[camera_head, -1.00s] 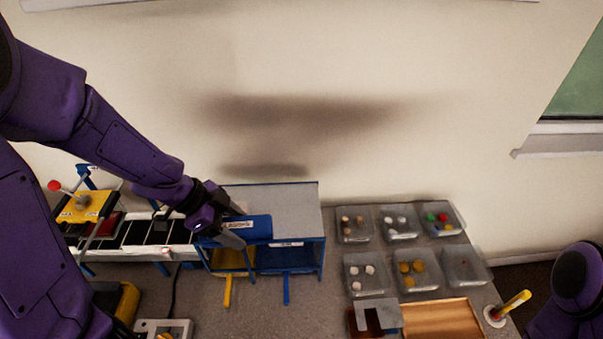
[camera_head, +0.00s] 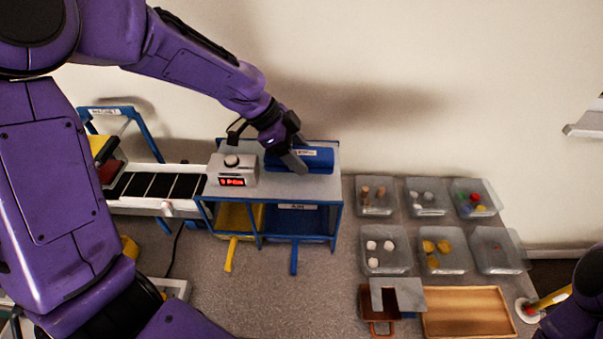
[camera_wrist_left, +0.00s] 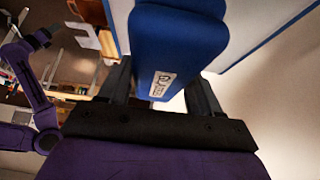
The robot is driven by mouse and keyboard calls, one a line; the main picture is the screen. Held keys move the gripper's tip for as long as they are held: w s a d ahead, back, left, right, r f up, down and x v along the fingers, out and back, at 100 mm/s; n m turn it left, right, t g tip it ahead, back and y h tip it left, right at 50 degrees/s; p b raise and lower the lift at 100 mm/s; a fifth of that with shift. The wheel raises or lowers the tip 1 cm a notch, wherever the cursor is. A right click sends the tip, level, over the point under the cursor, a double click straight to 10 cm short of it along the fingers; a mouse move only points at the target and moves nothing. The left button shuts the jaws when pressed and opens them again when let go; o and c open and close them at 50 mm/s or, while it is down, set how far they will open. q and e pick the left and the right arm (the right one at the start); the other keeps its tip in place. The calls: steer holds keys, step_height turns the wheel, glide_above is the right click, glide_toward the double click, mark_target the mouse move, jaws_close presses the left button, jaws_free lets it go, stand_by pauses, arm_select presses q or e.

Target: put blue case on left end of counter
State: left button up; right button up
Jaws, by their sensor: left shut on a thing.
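The blue case (camera_head: 318,160), with a small white label, is at the back right of the grey top of a blue-framed stand (camera_head: 337,200). I cannot tell whether it rests there or hangs just above. My left gripper (camera_head: 291,160) is shut on the case. In the left wrist view the case (camera_wrist_left: 185,35) lies between the two dark fingers of my left gripper (camera_wrist_left: 160,88). The grey counter (camera_head: 310,300) spreads below the stand; its left end is largely hidden by my left arm. My right gripper (camera_wrist_left: 43,38) is small in the wrist view, its jaws unclear.
A grey device (camera_head: 232,170) with a red display stands left of the case. A conveyor with black slats (camera_head: 155,186) runs left of the stand. Clear bins (camera_head: 387,262) and a wooden tray (camera_head: 467,314) fill the right. Counter in front of the stand is clear.

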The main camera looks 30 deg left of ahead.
arm_select(q)
steer(key=f, duration=0.3)
steer(key=shift+w+d+f, duration=0.1)
steer(key=shift+d+f, duration=0.2)
steer(key=shift+w+f, duration=0.1)
steer(key=shift+w, duration=0.1)
steer(key=shift+s+a, duration=0.1)
steer(key=shift+s, duration=0.05)
steer(key=o, duration=0.7)
steer(key=shift+s, duration=0.1)
steer(key=o, duration=0.4)
steer(key=shift+o, duration=0.2)
